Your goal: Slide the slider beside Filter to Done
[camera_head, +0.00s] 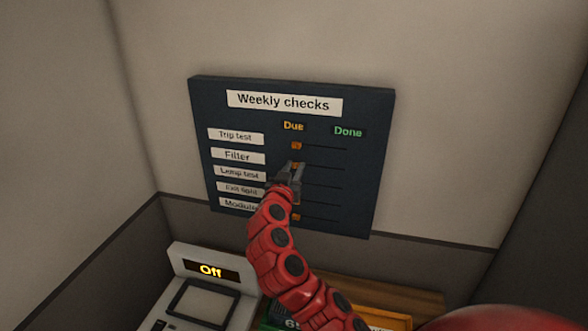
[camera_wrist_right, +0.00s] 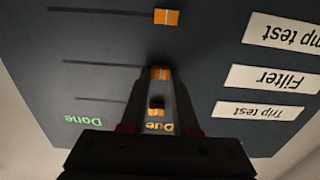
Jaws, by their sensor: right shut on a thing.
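A dark wall board (camera_head: 365,185) titled "Weekly checks" has rows of orange sliders on thin horizontal tracks. The Filter label (camera_head: 237,156) is in the second row; it shows upside down in the wrist view (camera_wrist_right: 275,79). The Filter slider (camera_wrist_right: 160,72) is at the left end of its track, under the Due heading (camera_head: 293,126). The Done heading (camera_head: 348,131) is at the right. My right gripper (camera_head: 294,167) is shut on the Filter slider, with a fingertip on each side of it in the wrist view. My left gripper is not in view.
The Trip test slider (camera_head: 296,146) sits just above, also under Due. Lower sliders are partly hidden by my right arm. The Filter track is clear to the right.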

